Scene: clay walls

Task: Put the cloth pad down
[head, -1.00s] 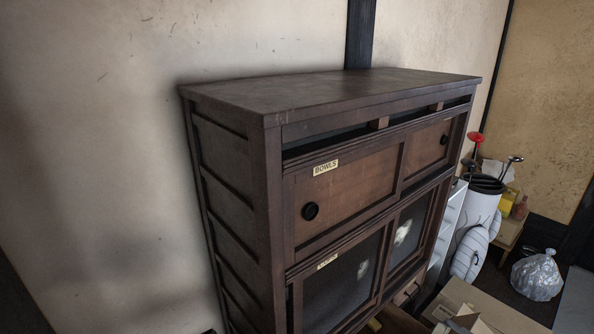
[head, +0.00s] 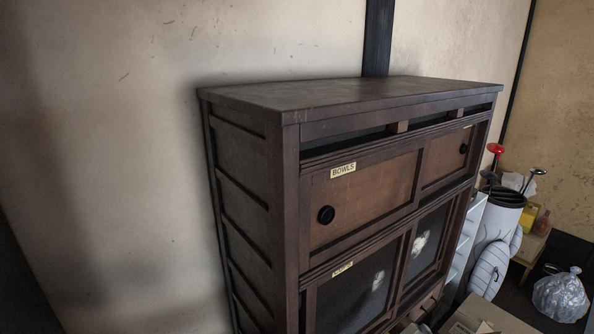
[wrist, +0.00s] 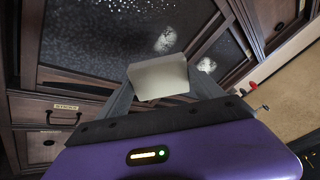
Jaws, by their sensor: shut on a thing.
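In the wrist view, my gripper (wrist: 160,88) is shut on a pale, flat, roughly square pad (wrist: 158,76), which I take to be the cloth pad. The pad sits between the two grey fingers, in front of the dark wooden cabinet. The head view shows neither my gripper nor the pad. The cabinet (head: 255,170) stands against the wall there. Its flat top (head: 350,92) is bare. A sliding door labelled BOWLS (head: 362,200) has a round black pull, and glass-like panels (head: 348,295) are below it.
To the right of the cabinet stand a white bin with long-handled items (head: 498,212), a clear plastic bag (head: 561,297) on the floor and cardboard boxes (head: 490,318). In the wrist view, a labelled drawer (wrist: 50,112) is at the left.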

